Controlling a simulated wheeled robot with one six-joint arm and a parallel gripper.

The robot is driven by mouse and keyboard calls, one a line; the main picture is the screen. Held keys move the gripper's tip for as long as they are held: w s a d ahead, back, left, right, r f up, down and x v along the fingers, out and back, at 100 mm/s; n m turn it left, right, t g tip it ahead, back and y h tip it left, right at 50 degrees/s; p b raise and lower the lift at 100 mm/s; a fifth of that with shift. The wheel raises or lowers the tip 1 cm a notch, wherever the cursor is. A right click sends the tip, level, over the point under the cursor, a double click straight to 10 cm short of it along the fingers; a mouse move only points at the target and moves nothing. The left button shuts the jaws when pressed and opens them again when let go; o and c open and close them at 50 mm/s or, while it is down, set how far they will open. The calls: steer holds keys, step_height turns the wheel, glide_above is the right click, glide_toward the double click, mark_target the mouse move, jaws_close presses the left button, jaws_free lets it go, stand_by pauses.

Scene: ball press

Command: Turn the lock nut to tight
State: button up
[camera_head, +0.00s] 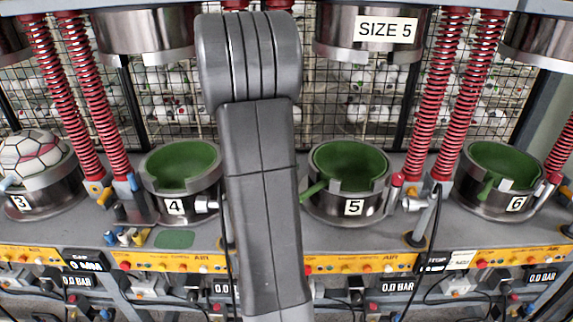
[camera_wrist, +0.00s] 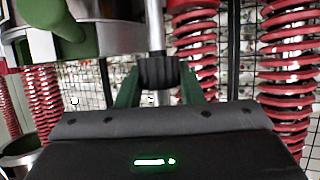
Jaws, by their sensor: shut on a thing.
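In the wrist view, a dark ribbed lock nut (camera_wrist: 160,72) sits around an upright silver rod (camera_wrist: 155,28). My gripper (camera_wrist: 160,82) has its two dark green fingers on either side of the nut and is shut on it. The nut's markings and how tight it is cannot be read from here. In the head view my grey arm covers the middle of the bench, and my gripper and the nut are hidden.
Red springs (camera_head: 431,95) stand close on both sides. Green-lined cups 4 (camera_head: 174,207) and 5 (camera_head: 352,208) flank my arm. Cup 6 (camera_head: 516,204) is at the right, and a ball (camera_head: 35,158) rests in cup 3. Metal press heads hang above.

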steer(key=m+g+h, duration=0.3)
steer(key=m+h, duration=0.1)
steer(key=shift+w+r, duration=0.1)
steer(key=shift+w, duration=0.05)
steer(key=shift+m+g+h, duration=1.3)
steer(key=shift+m+g, duration=0.3)
steer(key=shift+m, duration=0.3)
steer(key=o, duration=1)
steer(key=shift+c, duration=0.2)
steer(key=b+v, duration=0.2)
steer(key=v, duration=1.1)
steer(key=shift+a+r+b, duration=0.2)
steer(key=shift+a+b, duration=0.1)
steer(key=shift+a, duration=0.1)
